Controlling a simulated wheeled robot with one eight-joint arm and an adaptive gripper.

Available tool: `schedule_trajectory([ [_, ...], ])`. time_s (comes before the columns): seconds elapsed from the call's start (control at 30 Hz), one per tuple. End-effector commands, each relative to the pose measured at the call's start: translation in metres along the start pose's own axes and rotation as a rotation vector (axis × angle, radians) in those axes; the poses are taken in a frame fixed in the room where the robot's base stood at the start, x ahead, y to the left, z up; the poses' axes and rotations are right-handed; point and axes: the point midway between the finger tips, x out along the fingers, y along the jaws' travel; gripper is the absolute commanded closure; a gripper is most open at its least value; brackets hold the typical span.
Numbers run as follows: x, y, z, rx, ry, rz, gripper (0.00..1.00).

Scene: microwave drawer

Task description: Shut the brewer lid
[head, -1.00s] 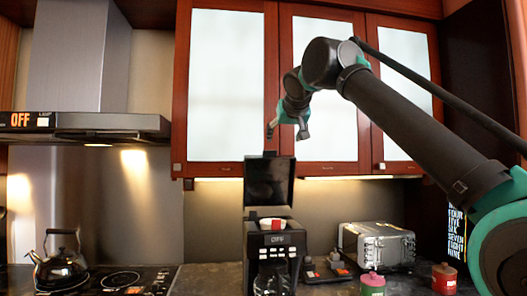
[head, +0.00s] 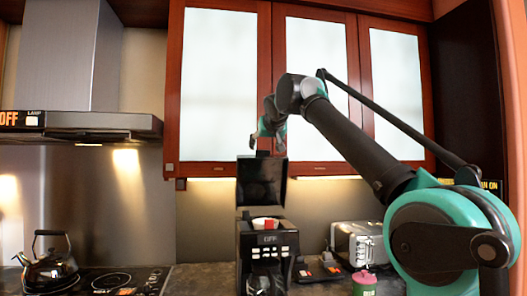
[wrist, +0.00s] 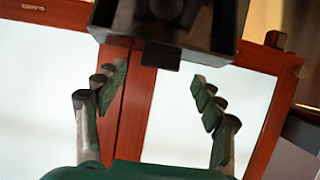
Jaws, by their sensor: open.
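The brewer (head: 268,250) is a black coffee machine on the counter, with an "OFF" display and a red and white item in its top. Its lid (head: 262,181) stands upright and open above the body. In the wrist view the lid (wrist: 170,55) shows at the top, with a small dark tab at its edge. My gripper (head: 266,145) is open and empty, just above and behind the lid's upper edge in the head view. In the wrist view its fingers (wrist: 160,98) are spread apart, below the lid's tab and not holding it.
Wooden cabinets with white panels (head: 222,90) are close behind my gripper. A silver toaster (head: 358,243) and a pink-green jar (head: 364,283) stand right of the brewer. A kettle (head: 48,263) sits on the stove at left, under a range hood (head: 90,125).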

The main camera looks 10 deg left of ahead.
Motion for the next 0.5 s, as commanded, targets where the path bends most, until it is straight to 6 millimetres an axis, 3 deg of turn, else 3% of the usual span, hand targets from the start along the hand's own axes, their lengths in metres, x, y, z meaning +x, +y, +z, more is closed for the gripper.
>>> schedule_trajectory([
  [0.2, 0.03, 0.0, 0.0, 0.0, 0.0, 0.0, 0.31],
  [0.5, 0.041, 0.0, 0.0, 0.0, 0.0, 0.0, 0.31],
])
